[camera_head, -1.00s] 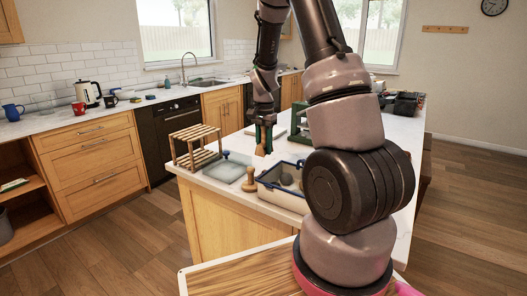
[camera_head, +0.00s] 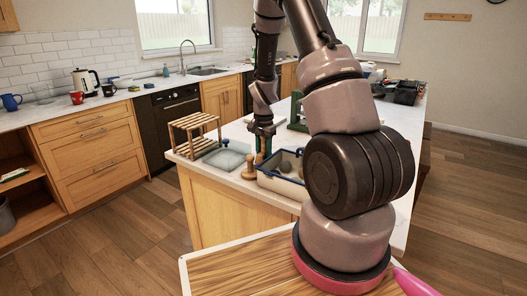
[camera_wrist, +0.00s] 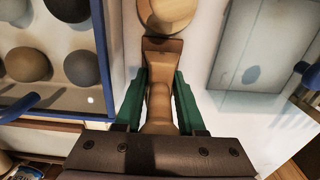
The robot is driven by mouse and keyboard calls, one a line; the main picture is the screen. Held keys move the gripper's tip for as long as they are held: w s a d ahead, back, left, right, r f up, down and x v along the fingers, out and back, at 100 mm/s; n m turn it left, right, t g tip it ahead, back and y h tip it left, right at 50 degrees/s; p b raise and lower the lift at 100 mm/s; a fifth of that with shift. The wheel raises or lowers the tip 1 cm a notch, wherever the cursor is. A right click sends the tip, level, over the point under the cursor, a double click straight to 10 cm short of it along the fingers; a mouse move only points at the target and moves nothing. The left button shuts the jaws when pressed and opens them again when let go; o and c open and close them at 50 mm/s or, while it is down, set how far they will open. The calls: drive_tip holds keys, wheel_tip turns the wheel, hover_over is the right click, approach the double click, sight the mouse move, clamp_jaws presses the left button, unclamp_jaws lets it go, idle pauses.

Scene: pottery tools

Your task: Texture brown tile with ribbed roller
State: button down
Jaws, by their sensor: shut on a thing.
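My gripper (camera_head: 263,134) has green fingers and is shut on a wooden tool (camera_wrist: 160,100). The tool has a narrow rounded handle and a flared brown end; I see no ribs on it, so I cannot tell if it is the ribbed roller. My gripper is at the counter's near end, beside the blue-rimmed tray. A separate wooden knobbed tool (camera_head: 249,168) stands just beyond the held one; its round top (camera_wrist: 172,12) shows at the top of the wrist view. I cannot make out the brown tile in either view.
The blue-rimmed tray (camera_head: 284,184) holds several grey and brown balls. A grey-blue slab (camera_wrist: 251,66) lies on the opposite side of my gripper. A wooden rack (camera_head: 194,132) stands at the counter's left edge. Dark containers (camera_head: 406,93) are at the far end.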

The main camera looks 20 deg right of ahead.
idle(0.4)
drive_tip(key=shift+c, duration=2.2)
unclamp_jaws()
drive_tip(key=shift+f, duration=0.1)
